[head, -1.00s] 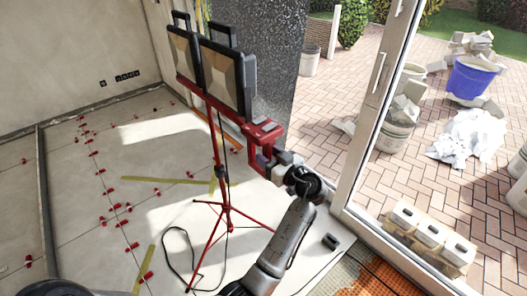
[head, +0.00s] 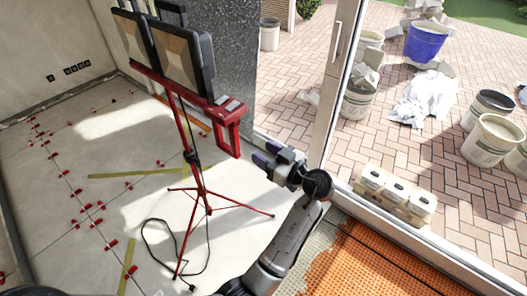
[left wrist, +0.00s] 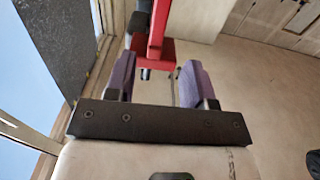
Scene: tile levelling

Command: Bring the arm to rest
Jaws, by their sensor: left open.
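My left gripper (head: 268,157) is open and empty, just to the right of the red handle bracket (head: 232,135) of a work-light stand. A small gap shows between them in the head view. In the left wrist view the two purple fingers of the left gripper (left wrist: 157,78) are spread apart, with the red bracket (left wrist: 154,53) ahead of them and nothing gripped. The stand (head: 197,170) is upright on its red tripod legs and carries two black lamps (head: 182,55). My right gripper is in neither view.
A black cable (head: 150,245) lies on the tiled floor by the tripod. Red levelling clips (head: 83,207) line the tile joints at left. A door frame (head: 325,120) stands close right of my arm. Orange matting (head: 375,262) covers the floor at lower right. Buckets (head: 493,140) stand outside.

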